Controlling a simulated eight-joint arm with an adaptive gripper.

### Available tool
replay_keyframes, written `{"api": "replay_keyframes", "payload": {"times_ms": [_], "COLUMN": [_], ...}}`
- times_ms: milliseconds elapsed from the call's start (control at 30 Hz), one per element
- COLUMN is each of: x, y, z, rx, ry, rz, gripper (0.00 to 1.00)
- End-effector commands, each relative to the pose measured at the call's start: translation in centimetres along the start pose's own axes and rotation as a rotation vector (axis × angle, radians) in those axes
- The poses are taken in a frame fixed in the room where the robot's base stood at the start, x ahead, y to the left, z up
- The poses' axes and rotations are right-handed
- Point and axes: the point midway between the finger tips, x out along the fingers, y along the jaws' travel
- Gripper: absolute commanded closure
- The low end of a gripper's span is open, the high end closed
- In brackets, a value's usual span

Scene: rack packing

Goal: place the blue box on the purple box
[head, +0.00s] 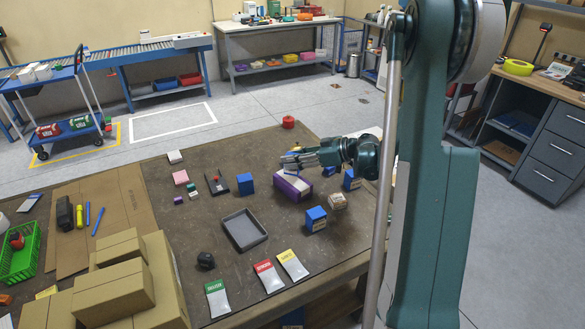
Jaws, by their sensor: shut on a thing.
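The purple box (284,191) lies on the brown table mat, with a pale top face. My gripper (286,158) points left just beyond and above it in the picture. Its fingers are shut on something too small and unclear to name. Several blue boxes are in view: one (245,184) left of the purple box, one (316,218) in front of it to the right, and one (351,180) to its right, partly hidden by my arm. I cannot tell which is the task's blue box. None is seen resting on the purple box.
A grey tray (263,242) lies left of the front blue box. Green, red and yellow packets (292,265) lie near the front edge. A tan box (337,201), a red object (288,122), a black lump (205,260) and cartons (115,290) are around.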

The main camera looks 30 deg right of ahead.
Motion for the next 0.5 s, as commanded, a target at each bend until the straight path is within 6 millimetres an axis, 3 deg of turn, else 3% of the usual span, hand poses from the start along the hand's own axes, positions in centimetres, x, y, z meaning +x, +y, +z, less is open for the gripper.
{"api": "replay_keyframes", "payload": {"times_ms": [300,500], "x": [0.0,0.7], "y": [0.0,0.1], "z": [0.1,1.6], "rx": [0.000,0.000], "ry": [0.000,0.000], "rz": [0.000,0.000], "gripper": [0.84,0.84]}}
